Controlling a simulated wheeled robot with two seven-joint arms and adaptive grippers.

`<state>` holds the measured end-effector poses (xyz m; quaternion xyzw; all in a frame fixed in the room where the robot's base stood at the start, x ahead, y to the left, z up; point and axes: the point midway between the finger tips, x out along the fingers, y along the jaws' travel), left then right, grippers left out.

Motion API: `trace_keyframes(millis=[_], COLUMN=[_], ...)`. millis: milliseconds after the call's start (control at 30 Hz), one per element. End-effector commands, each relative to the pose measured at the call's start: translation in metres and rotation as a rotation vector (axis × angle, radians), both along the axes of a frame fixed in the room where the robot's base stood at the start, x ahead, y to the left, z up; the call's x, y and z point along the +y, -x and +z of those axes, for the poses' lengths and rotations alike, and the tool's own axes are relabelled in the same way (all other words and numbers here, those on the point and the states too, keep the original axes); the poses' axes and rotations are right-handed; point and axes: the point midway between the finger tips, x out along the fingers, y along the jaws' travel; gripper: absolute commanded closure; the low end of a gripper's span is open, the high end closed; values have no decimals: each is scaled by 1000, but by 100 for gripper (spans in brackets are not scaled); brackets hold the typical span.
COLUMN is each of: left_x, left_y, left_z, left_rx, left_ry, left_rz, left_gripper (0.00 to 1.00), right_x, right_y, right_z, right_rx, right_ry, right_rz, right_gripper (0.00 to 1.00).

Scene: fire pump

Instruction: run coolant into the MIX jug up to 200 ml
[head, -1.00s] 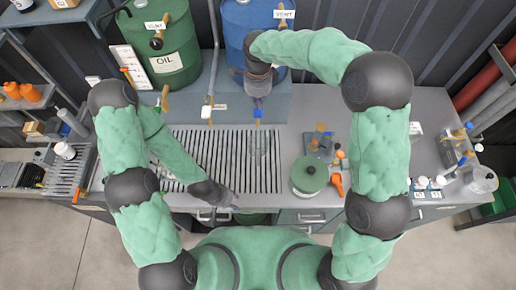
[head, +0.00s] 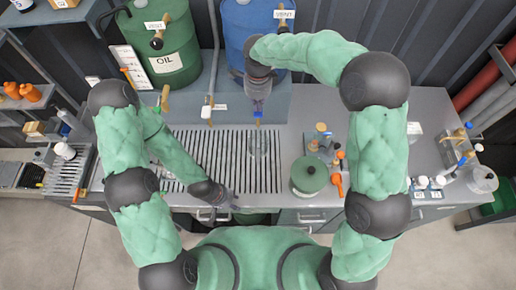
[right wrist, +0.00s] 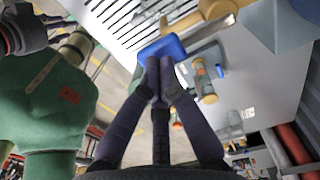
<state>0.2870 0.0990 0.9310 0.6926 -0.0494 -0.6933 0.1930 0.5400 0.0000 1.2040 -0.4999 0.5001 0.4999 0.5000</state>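A clear jug (head: 258,146) stands on the slotted drain grate under the blue drum's tap. No label or liquid level can be read on it, so I cannot tell whether it is the MIX jug. The blue tap handle (right wrist: 163,48) and brass tap body (right wrist: 203,14) show in the right wrist view. My right gripper (right wrist: 159,64) has its fingertips together at the blue handle, apparently touching it rather than gripping around it. It also shows in the head view (head: 258,98). My left gripper (head: 230,200) hangs low over the grate's front edge, apart from the jug; its finger opening is unclear.
The blue drum (head: 247,22) and green OIL drum (head: 170,60) stand at the back. A green-lidded pot (head: 309,174) stands right of the grate (head: 205,150). Small bottles (head: 322,140) stand behind the pot. The grate left of the jug is mostly clear.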

Motion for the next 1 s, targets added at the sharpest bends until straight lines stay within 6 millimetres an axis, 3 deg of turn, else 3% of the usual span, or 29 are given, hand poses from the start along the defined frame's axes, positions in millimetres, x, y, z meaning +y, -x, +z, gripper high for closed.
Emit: trace_keyframes(millis=[1000], left_x=[0], left_y=[0], left_z=[0], left_rx=[0], left_ry=[0], left_rz=[0], left_gripper=[60], right_x=[-1], right_y=[0], right_z=[-27], right_rx=[2], right_ry=[1], right_rz=[0], right_gripper=[100])
